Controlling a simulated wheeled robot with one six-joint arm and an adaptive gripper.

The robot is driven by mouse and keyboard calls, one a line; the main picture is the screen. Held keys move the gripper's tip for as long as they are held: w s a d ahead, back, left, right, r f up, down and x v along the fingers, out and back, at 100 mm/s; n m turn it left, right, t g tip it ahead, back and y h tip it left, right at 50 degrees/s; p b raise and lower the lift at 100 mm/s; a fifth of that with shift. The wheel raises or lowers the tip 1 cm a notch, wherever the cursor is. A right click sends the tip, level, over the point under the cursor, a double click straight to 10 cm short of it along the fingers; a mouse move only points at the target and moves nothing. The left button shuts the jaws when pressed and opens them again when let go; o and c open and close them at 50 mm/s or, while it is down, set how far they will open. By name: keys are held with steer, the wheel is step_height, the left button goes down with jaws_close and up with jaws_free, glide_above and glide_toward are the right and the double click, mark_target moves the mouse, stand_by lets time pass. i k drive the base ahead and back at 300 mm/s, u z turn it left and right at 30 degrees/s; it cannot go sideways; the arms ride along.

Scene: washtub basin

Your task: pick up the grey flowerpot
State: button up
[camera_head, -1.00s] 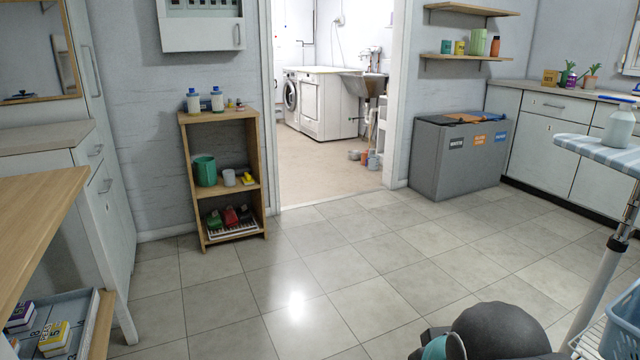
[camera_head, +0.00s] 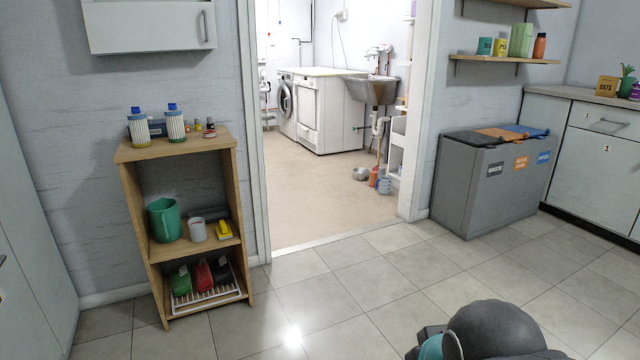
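Several small vessels stand on the floor of the room beyond the doorway, below the sink. One is a low grey bowl-like vessel (camera_head: 360,174), one is an orange pot (camera_head: 374,177), and one is a blue-grey pot (camera_head: 384,186) nearest the door frame. They are small in the picture, and I cannot tell for sure which is the grey flowerpot. A dark rounded part of my own arm with a teal band shows at the bottom of the picture. My gripper's fingers do not show.
The open doorway lies ahead, with clear tiled floor before it. A wooden shelf unit (camera_head: 128,152) with bottles, a green jug (camera_head: 164,221) and a pale grey mug (camera_head: 197,232) stands left of it. A grey recycling bin (camera_head: 462,190) stands right. A sink (camera_head: 370,90) hangs beyond.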

mark_target(381, 170)
steer(key=i, duration=8)
steer(key=z, duration=1.2)
